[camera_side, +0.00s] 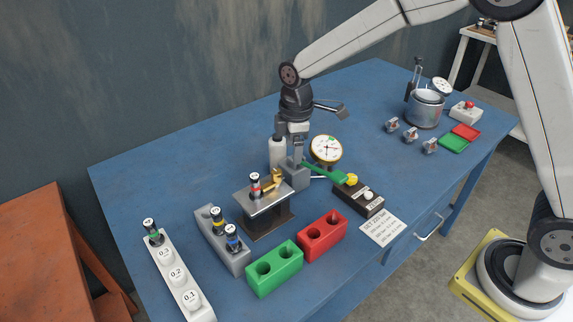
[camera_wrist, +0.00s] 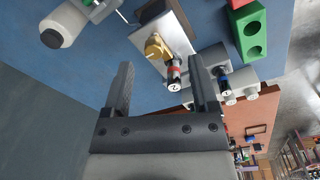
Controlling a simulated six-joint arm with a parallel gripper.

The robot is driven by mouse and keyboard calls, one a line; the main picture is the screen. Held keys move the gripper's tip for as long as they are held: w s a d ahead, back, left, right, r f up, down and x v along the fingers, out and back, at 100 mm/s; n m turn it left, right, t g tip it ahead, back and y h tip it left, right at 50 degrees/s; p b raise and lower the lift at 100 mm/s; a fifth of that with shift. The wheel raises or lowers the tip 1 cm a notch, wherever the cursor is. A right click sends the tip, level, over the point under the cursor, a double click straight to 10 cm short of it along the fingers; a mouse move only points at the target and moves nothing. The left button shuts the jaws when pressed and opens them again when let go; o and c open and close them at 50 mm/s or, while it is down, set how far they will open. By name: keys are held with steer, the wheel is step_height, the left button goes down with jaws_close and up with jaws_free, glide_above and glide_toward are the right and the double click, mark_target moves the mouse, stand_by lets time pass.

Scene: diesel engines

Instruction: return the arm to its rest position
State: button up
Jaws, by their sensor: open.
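My gripper (camera_side: 297,148) points down above the blue bench, behind the steel test stand (camera_side: 262,197) and close to the grey pump body (camera_side: 297,176). In the wrist view my gripper (camera_wrist: 160,78) has its two fingers wide apart with nothing held between them. A red-banded injector (camera_side: 255,184) stands upright in the test stand next to a brass fitting (camera_side: 276,179). In the wrist view the red-banded injector (camera_wrist: 173,72) shows beyond the gap, nearer the right finger. Whether the gripper touches the pump body cannot be told.
A white bottle (camera_side: 277,153), dial gauge (camera_side: 326,149) and green lever (camera_side: 325,172) crowd the gripper. The grey rack (camera_side: 222,243), white rack (camera_side: 180,280), green block (camera_side: 274,268) and red block (camera_side: 322,236) stand in front. The bench's back left (camera_side: 190,160) is clear.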

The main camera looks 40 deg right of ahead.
steer(key=s+d+m+t, duration=0.1)
steer(key=s+d+m, duration=0.3)
steer(key=s, duration=0.5)
steer(key=s+d+f+m+t, duration=0.1)
steer(key=s+d+m, duration=0.3)
steer(key=s+m, duration=0.5)
steer(key=shift+s+f, duration=0.3)
steer(key=shift+s, duration=0.1)
steer(key=shift+d, duration=0.1)
